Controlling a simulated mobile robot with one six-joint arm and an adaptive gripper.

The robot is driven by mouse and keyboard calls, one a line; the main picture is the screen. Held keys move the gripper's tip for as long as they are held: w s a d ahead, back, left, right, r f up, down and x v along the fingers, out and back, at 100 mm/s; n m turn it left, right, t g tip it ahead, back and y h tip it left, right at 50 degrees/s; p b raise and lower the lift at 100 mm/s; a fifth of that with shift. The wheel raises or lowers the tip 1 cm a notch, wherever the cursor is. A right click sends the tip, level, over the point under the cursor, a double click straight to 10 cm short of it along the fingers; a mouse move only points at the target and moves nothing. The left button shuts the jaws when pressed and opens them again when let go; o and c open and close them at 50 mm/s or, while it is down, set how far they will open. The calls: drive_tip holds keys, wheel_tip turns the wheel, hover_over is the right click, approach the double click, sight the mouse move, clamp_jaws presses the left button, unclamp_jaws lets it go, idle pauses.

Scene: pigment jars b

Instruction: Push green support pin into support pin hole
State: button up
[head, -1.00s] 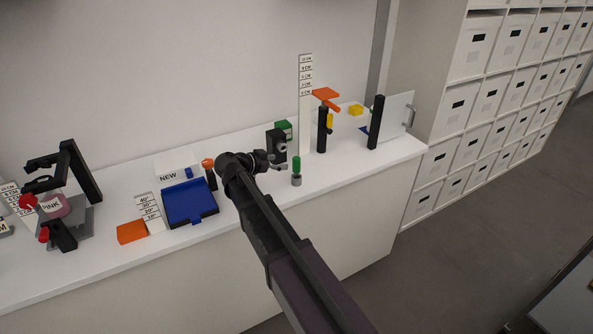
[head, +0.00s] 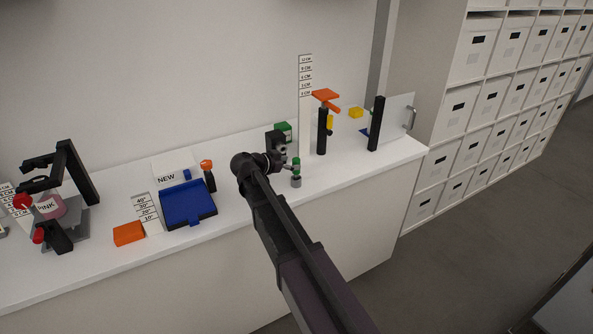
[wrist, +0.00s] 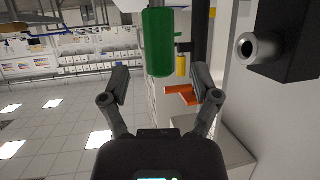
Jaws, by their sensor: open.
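The green support pin (head: 296,162) stands upright on a small grey base (head: 296,182) near the counter's front edge. In the wrist view, which looks upside down, the pin (wrist: 158,42) shows large at top centre, lined up between my spread fingertips. My gripper (head: 284,162) is open, level with the pin's upper part at its left, with a gap visible on each side in the wrist view. A black block (head: 275,140) stands behind the gripper. In the wrist view a metal-rimmed round opening (wrist: 255,47) sits on a black block, possibly the support pin hole.
A black post with an orange top (head: 325,95) and a tall scale strip (head: 305,80) stand behind the pin.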

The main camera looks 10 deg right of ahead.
sight(296, 163)
drive_tip(key=shift+b+x, duration=0.45)
drive_tip(key=shift+x, duration=1.15)
drive_tip(key=shift+a, duration=0.1)
clamp_jaws()
